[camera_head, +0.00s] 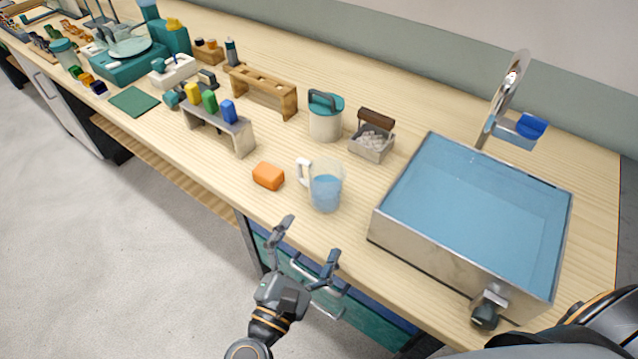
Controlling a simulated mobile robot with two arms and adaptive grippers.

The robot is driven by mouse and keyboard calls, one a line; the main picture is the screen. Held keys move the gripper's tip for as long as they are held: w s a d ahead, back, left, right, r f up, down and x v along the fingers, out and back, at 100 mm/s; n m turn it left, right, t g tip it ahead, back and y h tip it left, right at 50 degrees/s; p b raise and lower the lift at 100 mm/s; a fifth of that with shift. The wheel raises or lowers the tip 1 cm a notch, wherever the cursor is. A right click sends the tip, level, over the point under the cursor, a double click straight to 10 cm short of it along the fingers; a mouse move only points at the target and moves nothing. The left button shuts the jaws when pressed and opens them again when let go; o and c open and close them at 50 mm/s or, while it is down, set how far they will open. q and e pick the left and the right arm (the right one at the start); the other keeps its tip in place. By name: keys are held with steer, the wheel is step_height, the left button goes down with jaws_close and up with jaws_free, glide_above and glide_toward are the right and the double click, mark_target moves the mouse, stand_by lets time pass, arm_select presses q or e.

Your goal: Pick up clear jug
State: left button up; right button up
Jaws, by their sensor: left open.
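The clear jug (326,189) stands upright on the wooden counter, left of the sink. It has a white handle on its left side and what looks like blue liquid inside. My left gripper (307,241) is open and empty, with its fingers spread. In the picture it is just below the jug, in front of the counter's edge, and apart from the jug. My right gripper is not in view.
An orange block (268,176) lies left of the jug. Behind stand a teal-lidded canister (325,122) and a small grey box (371,146). The sink (420,247) rises to the right. A rack (233,136) with coloured blocks stands further left.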

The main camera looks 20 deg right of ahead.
arm_select(q)
steer(key=n+y, duration=0.1)
steer(key=n, duration=0.2)
steer(key=w+f+n+t+y, duration=0.1)
steer(key=n, duration=0.2)
steer(key=w+d+f+n+y, duration=0.1)
steer(key=n, duration=0.2)
steer(key=shift+w+f+n+y, duration=0.1)
steer(key=shift+f+n+y, duration=0.1)
steer(key=shift+n+y, duration=0.2)
glide_toward(329, 173)
steer(key=shift+w+d+f+p, duration=0.35)
steer(key=shift+w+d+p, duration=0.1)
steer(key=shift+w, duration=0.2)
steer(key=x, duration=0.5)
steer(key=shift+w+d+r, duration=0.15)
steer(key=shift+w, duration=0.2)
steer(key=shift+r, duration=0.1)
steer(key=c, duration=1.6)
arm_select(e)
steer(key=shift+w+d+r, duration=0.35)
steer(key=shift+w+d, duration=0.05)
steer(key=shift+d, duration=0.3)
arm_select(q)
steer(key=shift+r, duration=0.1)
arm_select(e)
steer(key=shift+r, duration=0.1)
